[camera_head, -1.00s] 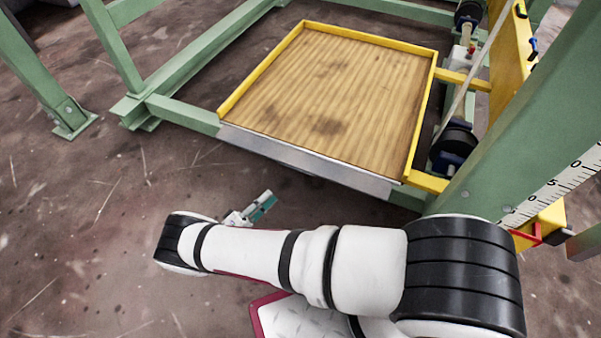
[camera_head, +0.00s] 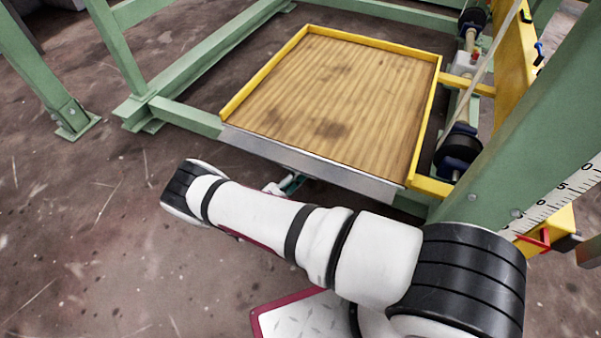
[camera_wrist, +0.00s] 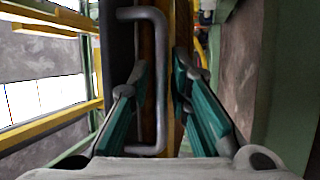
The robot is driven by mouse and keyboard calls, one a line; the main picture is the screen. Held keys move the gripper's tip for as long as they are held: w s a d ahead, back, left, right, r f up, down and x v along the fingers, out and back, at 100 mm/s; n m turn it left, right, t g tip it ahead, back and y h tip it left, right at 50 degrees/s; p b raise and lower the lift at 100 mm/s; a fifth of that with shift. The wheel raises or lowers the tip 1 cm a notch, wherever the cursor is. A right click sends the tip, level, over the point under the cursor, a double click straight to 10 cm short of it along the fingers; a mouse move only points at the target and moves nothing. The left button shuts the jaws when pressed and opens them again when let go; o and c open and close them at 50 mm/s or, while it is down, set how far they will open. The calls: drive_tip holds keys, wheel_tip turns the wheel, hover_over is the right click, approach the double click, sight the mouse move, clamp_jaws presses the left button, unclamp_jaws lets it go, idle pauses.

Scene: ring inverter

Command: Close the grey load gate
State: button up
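A grey metal panel (camera_head: 310,166) runs along the front edge of the platform; I cannot tell whether it is the load gate. In the wrist view a grey U-shaped bar handle (camera_wrist: 161,50) stands out from a dark and brown surface. My gripper (camera_wrist: 161,78) has its teal fingers apart, one on each side of the handle, with a gap on the right; contact on the left is unclear. In the head view my gripper (camera_head: 290,184) is partly hidden behind my arm, low at the platform's front edge.
The wooden platform (camera_head: 335,100) has yellow rims and is empty. Green posts and beams (camera_head: 185,115) frame it. A yellow upright with a scale and a black roller (camera_head: 459,150) are at the right.

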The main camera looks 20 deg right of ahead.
clamp_jaws()
